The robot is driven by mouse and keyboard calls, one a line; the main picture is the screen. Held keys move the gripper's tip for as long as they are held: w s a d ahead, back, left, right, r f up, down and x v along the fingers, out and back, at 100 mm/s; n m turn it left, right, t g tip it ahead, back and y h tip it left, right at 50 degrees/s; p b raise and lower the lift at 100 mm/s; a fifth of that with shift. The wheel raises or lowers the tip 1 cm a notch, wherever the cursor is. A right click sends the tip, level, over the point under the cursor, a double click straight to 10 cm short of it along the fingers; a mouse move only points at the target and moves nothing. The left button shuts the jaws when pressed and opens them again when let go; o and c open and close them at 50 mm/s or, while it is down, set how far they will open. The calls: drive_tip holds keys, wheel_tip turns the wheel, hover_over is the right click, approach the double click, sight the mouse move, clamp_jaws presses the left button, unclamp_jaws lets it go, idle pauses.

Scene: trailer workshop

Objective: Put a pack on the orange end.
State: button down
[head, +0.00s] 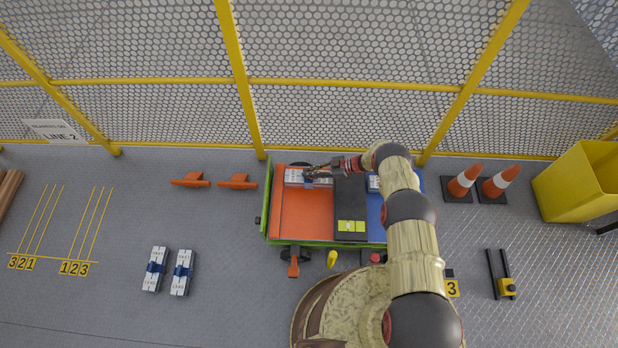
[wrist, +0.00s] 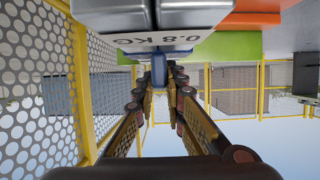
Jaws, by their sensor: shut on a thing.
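My gripper (head: 318,172) is shut on the blue handle (wrist: 158,68) of a silver-grey pack (head: 296,177). The pack shows at the top of the wrist view, with a white "0.8 KG" label (wrist: 165,38). It is at the far right part of the cart's orange end (head: 300,215), beside the black middle section. I cannot tell whether it rests on the orange surface or hangs just above it. Another pack (head: 373,184) shows partly behind my arm on the blue end (head: 375,215).
Two packs with blue handles, a left one (head: 154,270) and a right one (head: 181,273), lie on the floor. A yellow-green block (head: 351,227) sits on the black section (head: 350,200). A mesh fence (head: 340,115) runs behind the cart. Traffic cones (head: 465,180) and a yellow bin (head: 580,185) stand right.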

drive_tip(key=shift+w+f+b, duration=0.5)
drive_tip(key=shift+w+f, duration=0.2)
drive_tip(key=shift+f, duration=0.1)
wheel_tip(320, 180, down, 3)
drive_tip(key=shift+r+b, duration=0.2)
drive_tip(key=shift+b, duration=0.35)
drive_tip(key=shift+r, duration=0.1)
drive_tip(key=c, duration=2)
unclamp_jaws()
drive_tip(key=shift+s+f, duration=0.15)
drive_tip(key=shift+f, duration=0.05)
drive_tip(key=shift+o, duration=0.8)
